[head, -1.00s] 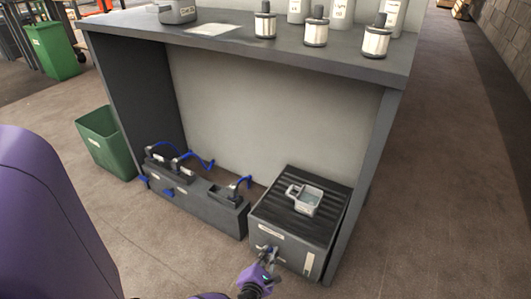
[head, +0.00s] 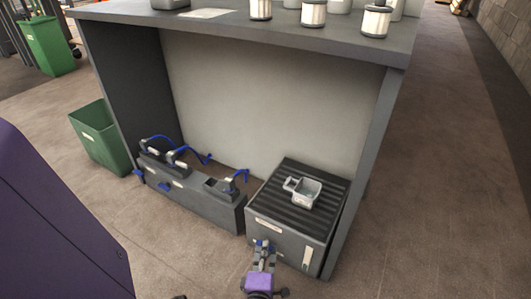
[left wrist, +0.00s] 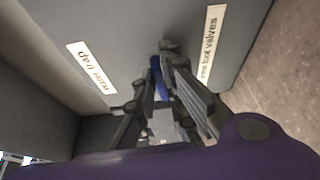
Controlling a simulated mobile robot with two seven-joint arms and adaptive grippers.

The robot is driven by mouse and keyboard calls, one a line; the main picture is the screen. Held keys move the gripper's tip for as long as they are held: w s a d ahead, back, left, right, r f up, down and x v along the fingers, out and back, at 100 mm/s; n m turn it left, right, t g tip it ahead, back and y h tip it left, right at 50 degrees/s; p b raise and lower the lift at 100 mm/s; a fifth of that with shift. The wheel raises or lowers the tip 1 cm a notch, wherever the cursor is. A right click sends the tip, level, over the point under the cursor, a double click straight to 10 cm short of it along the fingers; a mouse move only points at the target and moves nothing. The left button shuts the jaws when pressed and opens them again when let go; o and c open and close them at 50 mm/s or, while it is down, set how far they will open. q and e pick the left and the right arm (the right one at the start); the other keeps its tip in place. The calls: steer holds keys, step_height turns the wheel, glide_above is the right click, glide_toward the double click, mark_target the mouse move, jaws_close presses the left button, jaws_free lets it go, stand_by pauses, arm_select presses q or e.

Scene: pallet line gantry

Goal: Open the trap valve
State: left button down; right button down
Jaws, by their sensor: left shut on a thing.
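The water trap is a dark grey box (head: 290,238) with a ribbed top, standing on the floor at the front right of the bench. The fingers hide most of the handle and the valve body. My right gripper is in neither view.
Left of the box is a low grey manifold (head: 208,203) with blue hoses and blue handles. The bench leg (head: 358,170) stands close on the right. The floor in front is clear.

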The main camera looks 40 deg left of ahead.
arm_select(q)
steer(key=shift+m, duration=0.5)
stand_by(0.3)
steer(key=c, duration=1.8)
jaws_free()
steer(key=shift+s, duration=0.1)
steer(key=v, duration=1.2)
steer(key=shift+f, duration=0.3)
